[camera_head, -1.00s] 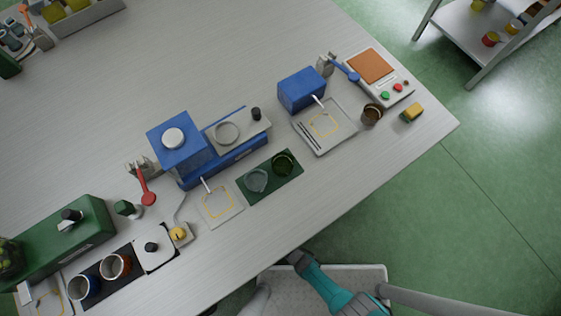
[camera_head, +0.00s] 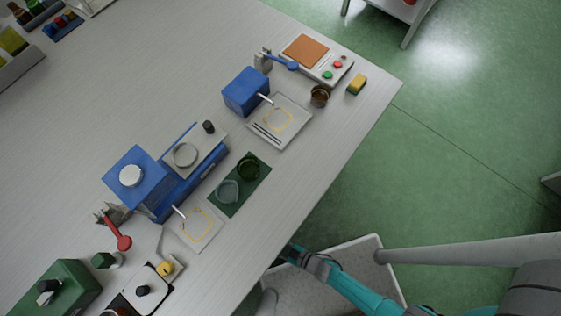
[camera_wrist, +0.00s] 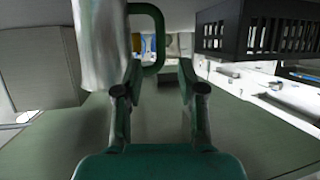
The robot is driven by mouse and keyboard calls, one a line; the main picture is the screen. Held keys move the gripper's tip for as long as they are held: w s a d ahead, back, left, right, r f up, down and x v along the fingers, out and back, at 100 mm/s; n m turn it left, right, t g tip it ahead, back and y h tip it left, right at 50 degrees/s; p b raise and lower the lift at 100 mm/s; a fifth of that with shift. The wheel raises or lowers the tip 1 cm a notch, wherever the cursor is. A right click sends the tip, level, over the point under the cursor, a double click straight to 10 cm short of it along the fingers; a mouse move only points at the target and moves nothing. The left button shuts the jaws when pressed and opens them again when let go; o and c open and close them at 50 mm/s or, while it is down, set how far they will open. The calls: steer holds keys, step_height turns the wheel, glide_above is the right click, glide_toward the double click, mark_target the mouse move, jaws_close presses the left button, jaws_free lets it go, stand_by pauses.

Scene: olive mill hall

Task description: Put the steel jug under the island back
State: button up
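The steel jug (camera_wrist: 103,45) stands upright at the upper left of the wrist view, with a green handle (camera_wrist: 160,42) on its right side. Its top is cut off by the frame. My gripper (camera_wrist: 160,73) is open, its fingers apart. The handle shows between the fingertips, with a gap to the right finger; whether the left finger touches the jug I cannot tell. In the head view my gripper (camera_head: 288,252) is at the front edge of the island (camera_head: 95,95), its tip partly hidden by that edge. The jug is not visible there.
In the wrist view a dark slatted crate (camera_wrist: 260,30) is at the upper right, and a grey box-like shape (camera_wrist: 38,68) is at the left. The green surface ahead is mostly clear. Machines, trays and cups stand on the island top. Open green floor (camera_head: 455,130) lies right.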

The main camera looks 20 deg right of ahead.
steer(key=shift+v, duration=1.1)
steer(key=s+d+r+m+t+h, duration=0.1)
steer(key=d+r+m+h, duration=0.2)
steer(key=r, duration=1.3)
steer(key=s+d+r+m+t+h, duration=0.2)
steer(key=d+r, duration=0.5)
steer(key=r, duration=0.9)
steer(key=s+d+r+m+t+h, duration=0.2)
steer(key=d+r+m+h, duration=0.2)
steer(key=r, duration=1.2)
steer(key=shift+d+r, duration=0.15)
steer(key=shift+d, duration=0.8)
